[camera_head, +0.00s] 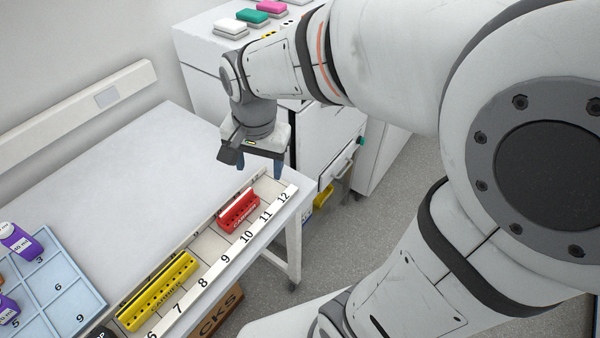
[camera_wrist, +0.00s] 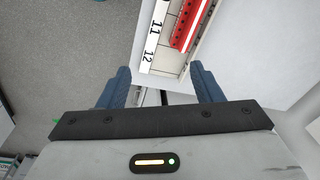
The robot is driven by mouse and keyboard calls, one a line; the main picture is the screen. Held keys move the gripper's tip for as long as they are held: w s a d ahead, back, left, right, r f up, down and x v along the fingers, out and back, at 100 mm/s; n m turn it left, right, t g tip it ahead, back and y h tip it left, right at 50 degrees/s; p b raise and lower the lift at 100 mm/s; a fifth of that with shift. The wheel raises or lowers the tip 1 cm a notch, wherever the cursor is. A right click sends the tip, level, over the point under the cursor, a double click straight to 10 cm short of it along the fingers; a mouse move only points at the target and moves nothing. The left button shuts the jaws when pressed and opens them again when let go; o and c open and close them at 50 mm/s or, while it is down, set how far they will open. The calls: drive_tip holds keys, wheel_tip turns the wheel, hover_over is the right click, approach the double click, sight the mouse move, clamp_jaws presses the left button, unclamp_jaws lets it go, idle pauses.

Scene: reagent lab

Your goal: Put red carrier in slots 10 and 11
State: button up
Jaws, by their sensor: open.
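The red carrier (camera_head: 238,211) stands upright in the numbered slot rack (camera_head: 207,243), beside labels 10 and 11. Its near end also shows in the wrist view (camera_wrist: 187,27), by label 11. I cannot tell whether it is fully seated. My gripper (camera_head: 262,166) is open and empty, above and beyond the slot 12 end of the rack, apart from the carrier. Its two blue fingers are spread in the wrist view (camera_wrist: 160,78), with nothing between them.
A yellow carrier (camera_head: 158,291) stands in the rack near labels 6 to 8. A blue tray (camera_head: 62,283) with purple-labelled bottles (camera_head: 21,241) lies at the left. A white cabinet (camera_head: 200,62) stands behind the bench. The bench top (camera_head: 115,175) behind the rack is clear.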

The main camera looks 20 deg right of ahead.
drive_tip(key=s+d+r+n+t, duration=0.2)
drive_tip(key=s+d+n, duration=0.4)
drive_tip(key=s+d, duration=0.1)
drive_tip(key=shift+s+n, duration=0.4)
drive_tip(key=shift+s, duration=0.3)
